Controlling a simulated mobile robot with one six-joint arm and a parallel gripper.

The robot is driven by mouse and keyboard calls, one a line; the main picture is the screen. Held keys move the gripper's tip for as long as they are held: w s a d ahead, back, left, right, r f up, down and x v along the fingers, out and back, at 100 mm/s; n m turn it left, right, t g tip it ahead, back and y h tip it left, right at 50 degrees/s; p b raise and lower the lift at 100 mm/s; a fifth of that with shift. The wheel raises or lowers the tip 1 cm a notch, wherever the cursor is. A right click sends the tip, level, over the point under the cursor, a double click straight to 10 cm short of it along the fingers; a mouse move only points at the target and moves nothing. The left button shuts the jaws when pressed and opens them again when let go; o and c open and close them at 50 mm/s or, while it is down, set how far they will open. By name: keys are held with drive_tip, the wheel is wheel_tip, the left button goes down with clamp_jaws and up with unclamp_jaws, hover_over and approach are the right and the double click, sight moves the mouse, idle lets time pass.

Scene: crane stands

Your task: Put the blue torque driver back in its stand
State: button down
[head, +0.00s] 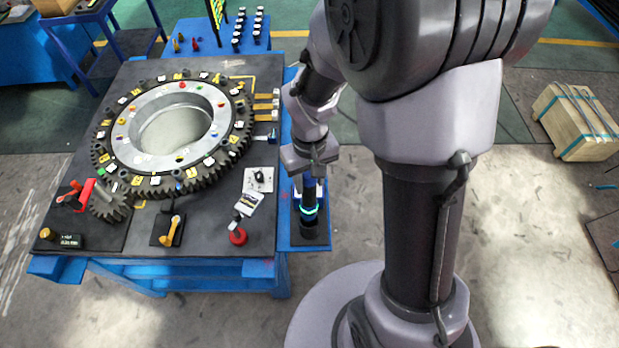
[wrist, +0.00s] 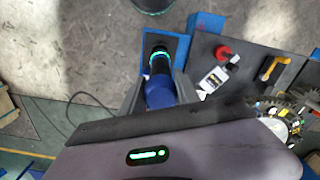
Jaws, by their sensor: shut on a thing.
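The blue torque driver (wrist: 160,92) is between the two fingers of my gripper (wrist: 158,84) in the wrist view. It has a blue body, a black lower part and a glowing green-cyan ring. In the head view the driver (head: 309,194) hangs upright below my gripper (head: 310,178), partly hidden by it. The driver's lower end is over the dark stand (head: 320,240) on the blue side shelf at the table's right edge. The stand also shows in the wrist view (wrist: 178,45). I cannot tell whether the tip is inside the stand's opening.
A wooden crate (head: 575,122) is far right. My column stands close right of the shelf.

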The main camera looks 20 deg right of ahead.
sight(310, 195)
drive_tip(key=shift+f+b, duration=2.9)
drive_tip(key=shift+f, duration=0.4)
drive_tip(key=c, duration=0.8)
unclamp_jaws()
wheel_tip(310, 195, up, 5)
drive_tip(key=p, duration=0.4)
